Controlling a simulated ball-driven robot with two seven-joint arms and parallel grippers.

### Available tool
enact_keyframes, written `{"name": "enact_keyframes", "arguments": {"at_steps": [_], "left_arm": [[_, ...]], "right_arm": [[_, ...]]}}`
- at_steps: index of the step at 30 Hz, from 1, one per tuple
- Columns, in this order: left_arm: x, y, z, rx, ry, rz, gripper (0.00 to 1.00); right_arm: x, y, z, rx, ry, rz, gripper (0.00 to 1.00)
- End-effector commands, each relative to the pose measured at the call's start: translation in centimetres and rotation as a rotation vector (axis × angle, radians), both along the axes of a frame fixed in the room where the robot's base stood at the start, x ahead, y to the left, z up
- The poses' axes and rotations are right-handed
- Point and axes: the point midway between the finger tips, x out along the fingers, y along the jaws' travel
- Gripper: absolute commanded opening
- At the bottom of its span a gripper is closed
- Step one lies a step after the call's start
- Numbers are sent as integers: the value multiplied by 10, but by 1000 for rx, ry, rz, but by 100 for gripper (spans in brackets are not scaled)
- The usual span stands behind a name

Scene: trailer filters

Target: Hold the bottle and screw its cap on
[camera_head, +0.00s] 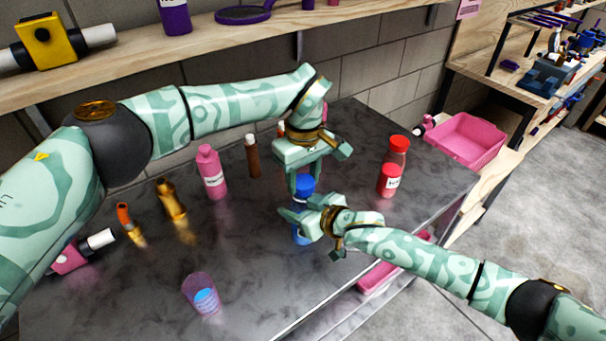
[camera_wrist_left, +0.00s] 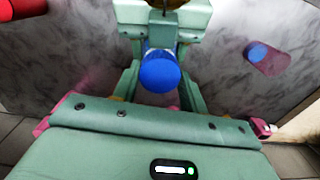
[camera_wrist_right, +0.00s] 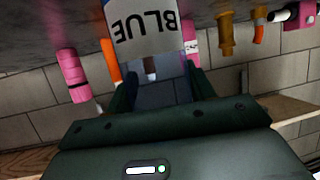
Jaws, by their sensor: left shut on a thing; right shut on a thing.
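The blue cap (camera_head: 305,184) is between the fingers of my left gripper (camera_head: 304,178), which points down from above and is shut on it. The cap's round top fills the middle of the left wrist view (camera_wrist_left: 160,71). Directly below, my right gripper (camera_head: 306,222) is shut on the bottle, whose blue lower part (camera_head: 301,239) shows under the fingers. In the right wrist view the bottle's white label (camera_wrist_right: 145,32) reads "BLUE", upside down. The bottle looks upright. My grippers hide the join, so I cannot tell whether the cap sits on the threads.
A pink bottle (camera_head: 212,172), a brown bottle (camera_head: 253,157), a gold bottle (camera_head: 170,200) and a clear purple cup (camera_head: 202,294) stand left on the grey table (camera_head: 250,260). A wooden shelf (camera_head: 220,38) runs behind.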

Motion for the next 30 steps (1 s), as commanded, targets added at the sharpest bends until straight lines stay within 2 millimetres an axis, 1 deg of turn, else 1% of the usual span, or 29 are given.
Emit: {"name": "enact_keyframes", "arguments": {"at_steps": [8, 26, 27, 29, 30], "left_arm": [[0, 0, 0, 0, 0, 0, 18], [0, 0, -13, 1, 1, 1, 18], [0, 0, -12, 1, 1, -4, 18], [0, 0, -12, 1, 1, -50, 18], [0, 0, -12, 2, -1, -107, 18]], "right_arm": [[0, 0, 0, -1, 0, -1, 13], [0, 0, 0, -1, -1, -1, 13], [0, 0, 0, 0, 0, -1, 0], [0, 0, 0, 0, 0, -1, 0], [0, 0, 0, 0, 0, -1, 0]]}}
